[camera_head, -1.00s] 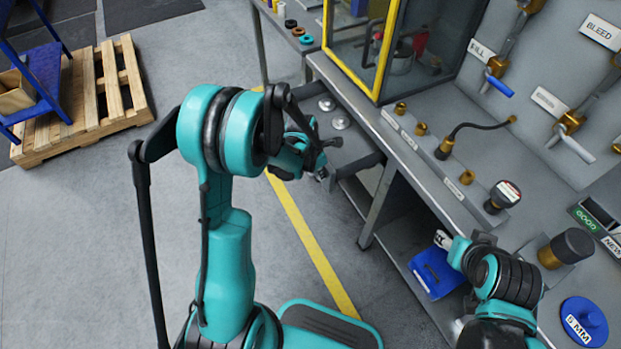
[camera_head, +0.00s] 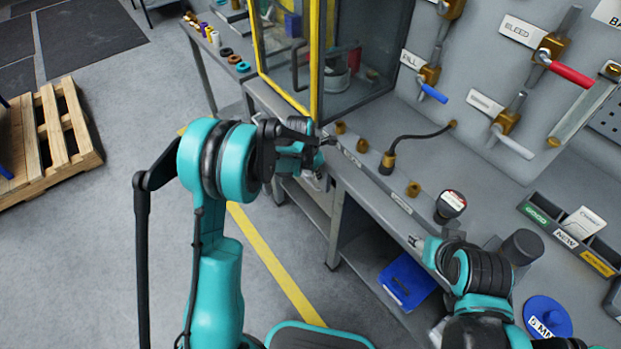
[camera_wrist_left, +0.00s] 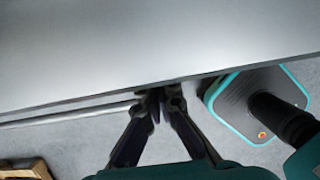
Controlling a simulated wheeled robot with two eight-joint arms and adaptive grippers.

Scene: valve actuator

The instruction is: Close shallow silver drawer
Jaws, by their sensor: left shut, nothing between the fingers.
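In the head view my left gripper (camera_head: 326,143) is at the front edge of the grey workbench (camera_head: 375,190), near the glass cabinet's corner. The shallow silver drawer is largely hidden behind my left arm and gripper, and its open tray no longer shows. In the left wrist view a broad silver-grey panel (camera_wrist_left: 150,45) fills the top; I cannot tell for certain that it is the drawer front. The left fingertips (camera_wrist_left: 160,95) are together and empty at its lower edge. My right gripper (camera_head: 418,243) is over the bench's front edge, its jaws too small to read.
A yellow-framed glass cabinet (camera_head: 315,65) stands on the bench. Brass fittings (camera_head: 388,163) and a black-capped gauge (camera_head: 450,205) line the front. A blue bin (camera_head: 407,280) sits below. A wooden pallet (camera_head: 50,140) lies left; the floor between is clear.

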